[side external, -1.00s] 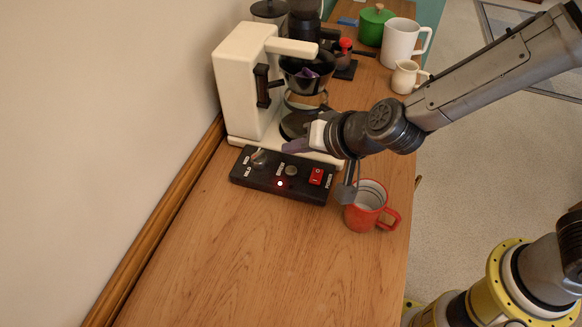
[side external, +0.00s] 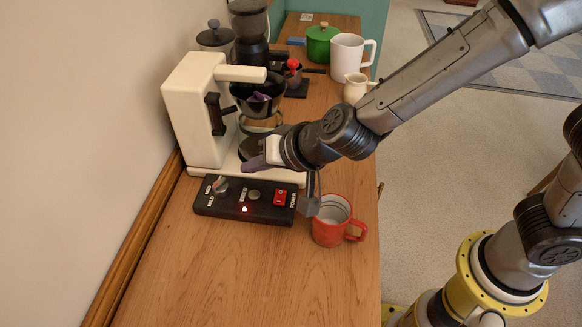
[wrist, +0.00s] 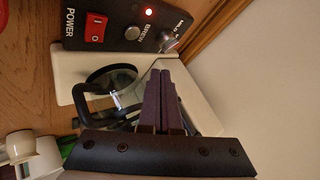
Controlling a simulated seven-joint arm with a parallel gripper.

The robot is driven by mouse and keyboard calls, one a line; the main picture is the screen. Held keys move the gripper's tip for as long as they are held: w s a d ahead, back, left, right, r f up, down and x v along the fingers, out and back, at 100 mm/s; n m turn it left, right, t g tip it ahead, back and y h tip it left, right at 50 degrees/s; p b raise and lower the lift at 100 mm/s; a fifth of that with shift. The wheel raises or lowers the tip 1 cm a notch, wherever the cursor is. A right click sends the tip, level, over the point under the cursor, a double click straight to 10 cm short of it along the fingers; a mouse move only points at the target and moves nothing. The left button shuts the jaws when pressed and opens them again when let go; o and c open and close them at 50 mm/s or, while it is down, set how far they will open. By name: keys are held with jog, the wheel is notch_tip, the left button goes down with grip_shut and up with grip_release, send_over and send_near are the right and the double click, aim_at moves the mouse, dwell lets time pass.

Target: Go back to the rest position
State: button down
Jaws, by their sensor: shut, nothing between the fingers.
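My gripper (side external: 255,163) has purple fingers. In the side view it is in front of the cream coffee maker (side external: 190,110), above the black control panel (side external: 232,208). In the wrist view the fingers (wrist: 160,72) are together with nothing between them, over the coffee maker's base. The panel carries a silver knob (side external: 220,186), a round button (side external: 254,194), a lit indicator (side external: 244,210) and a red power switch (side external: 280,197). The wrist hides part of the coffee maker's base and carafe.
A red mug (side external: 330,232) stands right of the panel, under my wrist. A white pitcher (side external: 347,57), a small cream jug (side external: 355,88), a green pot (side external: 321,44) and a dark grinder (side external: 249,30) stand behind. The wooden top (side external: 215,275) is clear in front. A wall is at left.

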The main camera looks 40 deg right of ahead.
jog(key=s+d+r+n+y, duration=0.3)
jog(key=s+d+r, duration=0.1)
jog(key=d+r, duration=0.5)
jog(key=s+d+n+g+h, duration=0.1)
jog(key=s+d+g+h, duration=0.2)
jog(key=s+d, duration=1.6)
jog(key=d+h, duration=0.1)
jog(key=h, duration=0.2)
jog(key=shift+f+n, duration=0.35)
jog(key=shift+n, duration=0.05)
